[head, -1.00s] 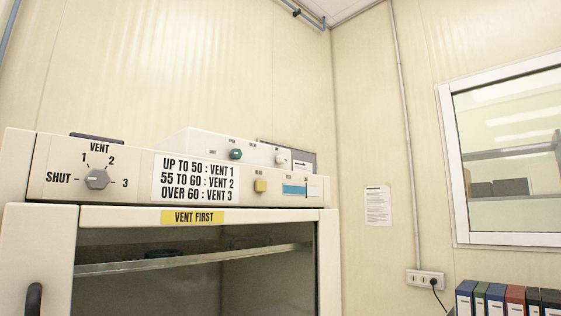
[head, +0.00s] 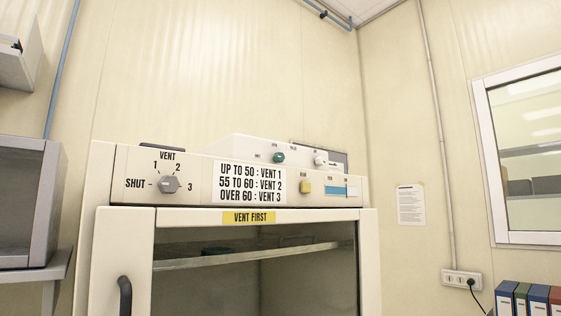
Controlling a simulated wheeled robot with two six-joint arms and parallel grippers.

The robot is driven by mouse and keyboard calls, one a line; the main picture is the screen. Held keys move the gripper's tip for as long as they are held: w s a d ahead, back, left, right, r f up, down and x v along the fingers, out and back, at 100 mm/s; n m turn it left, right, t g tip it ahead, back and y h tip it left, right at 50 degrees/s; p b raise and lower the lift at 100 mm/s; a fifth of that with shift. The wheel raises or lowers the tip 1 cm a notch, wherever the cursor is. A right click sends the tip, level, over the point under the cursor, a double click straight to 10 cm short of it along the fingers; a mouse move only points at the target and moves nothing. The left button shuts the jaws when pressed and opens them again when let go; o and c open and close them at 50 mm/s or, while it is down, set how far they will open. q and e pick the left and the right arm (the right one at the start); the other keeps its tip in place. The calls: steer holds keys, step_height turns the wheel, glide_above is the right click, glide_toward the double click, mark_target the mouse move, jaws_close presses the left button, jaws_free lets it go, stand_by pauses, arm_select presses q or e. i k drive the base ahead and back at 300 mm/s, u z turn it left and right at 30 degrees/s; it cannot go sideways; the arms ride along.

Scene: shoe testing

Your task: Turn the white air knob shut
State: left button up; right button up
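The white air knob (head: 320,162) is small and sits at the right end of the rear white box (head: 225,150), on top of the cabinet. Its tiny labels are too small to read, so I cannot tell its setting. A green knob (head: 278,157) is on the same box face, left of the white one. Neither of my grippers is in view, and nothing touches the knobs.
The front panel has a grey vent knob (head: 169,185), a vent sign (head: 248,185) and a yellow button (head: 305,187). Below is a glass-fronted cabinet door (head: 252,216) with a black handle (head: 124,296). A grey unit (head: 52,205) stands at left.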

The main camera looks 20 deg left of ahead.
mark_target(320, 160)
steer(key=u, duration=0.35)
steer(key=k, duration=0.35)
steer(key=z, duration=0.55)
steer(key=i, duration=0.7)
steer(key=z, duration=0.65)
steer(key=i, duration=1.6)
steer(key=u, duration=0.85)
